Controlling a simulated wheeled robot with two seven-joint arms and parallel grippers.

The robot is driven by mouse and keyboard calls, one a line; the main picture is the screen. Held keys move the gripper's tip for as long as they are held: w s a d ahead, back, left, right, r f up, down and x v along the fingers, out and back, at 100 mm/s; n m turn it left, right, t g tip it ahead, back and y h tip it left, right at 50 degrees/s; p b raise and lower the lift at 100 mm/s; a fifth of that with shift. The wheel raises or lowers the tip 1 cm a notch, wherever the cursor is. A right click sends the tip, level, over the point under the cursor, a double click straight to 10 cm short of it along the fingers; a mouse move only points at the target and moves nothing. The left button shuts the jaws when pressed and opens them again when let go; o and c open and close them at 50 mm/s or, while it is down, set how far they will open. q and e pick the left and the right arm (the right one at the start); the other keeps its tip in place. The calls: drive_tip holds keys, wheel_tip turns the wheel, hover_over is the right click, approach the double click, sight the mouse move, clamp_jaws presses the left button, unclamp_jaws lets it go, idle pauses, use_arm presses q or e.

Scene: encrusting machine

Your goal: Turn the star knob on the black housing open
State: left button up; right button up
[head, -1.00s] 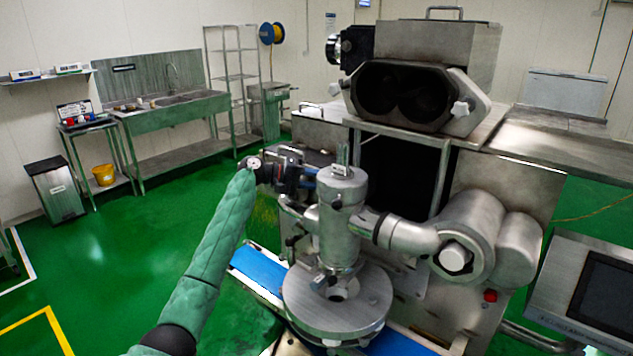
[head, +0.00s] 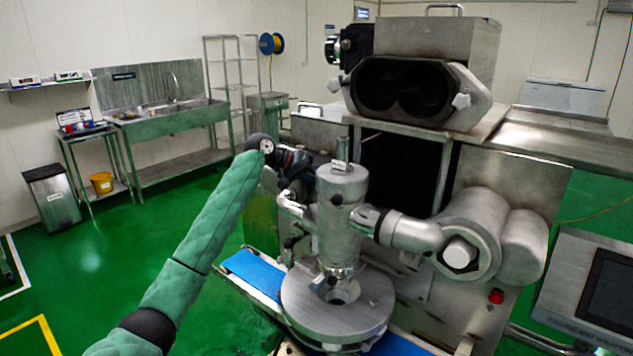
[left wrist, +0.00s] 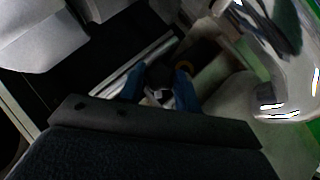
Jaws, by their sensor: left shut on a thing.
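My left gripper (head: 306,172) is behind and left of the upright steel cylinder (head: 338,215), which hides part of its fingers in the head view. In the left wrist view its blue fingertips (left wrist: 160,90) are closed around a small dark part with a pale bit (left wrist: 158,95). This part sits where a knob would, but its star shape is too dark to make out. My right gripper is out of view.
A round steel disc (head: 310,312) lies under the cylinder, over a blue belt (head: 252,273). A horizontal steel pipe (head: 410,232) runs right from the cylinder. A control screen (head: 607,290) stands at right.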

use_arm(q)
drive_tip(key=shift+f, duration=0.1)
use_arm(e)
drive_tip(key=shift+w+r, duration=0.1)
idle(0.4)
use_arm(q)
drive_tip(key=o, duration=1)
drive_tip(key=shift+a, duration=0.1)
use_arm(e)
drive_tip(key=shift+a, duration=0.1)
use_arm(q)
drive_tip(key=shift+b+v, duration=1.7)
drive_tip(key=shift+v, duration=2.15)
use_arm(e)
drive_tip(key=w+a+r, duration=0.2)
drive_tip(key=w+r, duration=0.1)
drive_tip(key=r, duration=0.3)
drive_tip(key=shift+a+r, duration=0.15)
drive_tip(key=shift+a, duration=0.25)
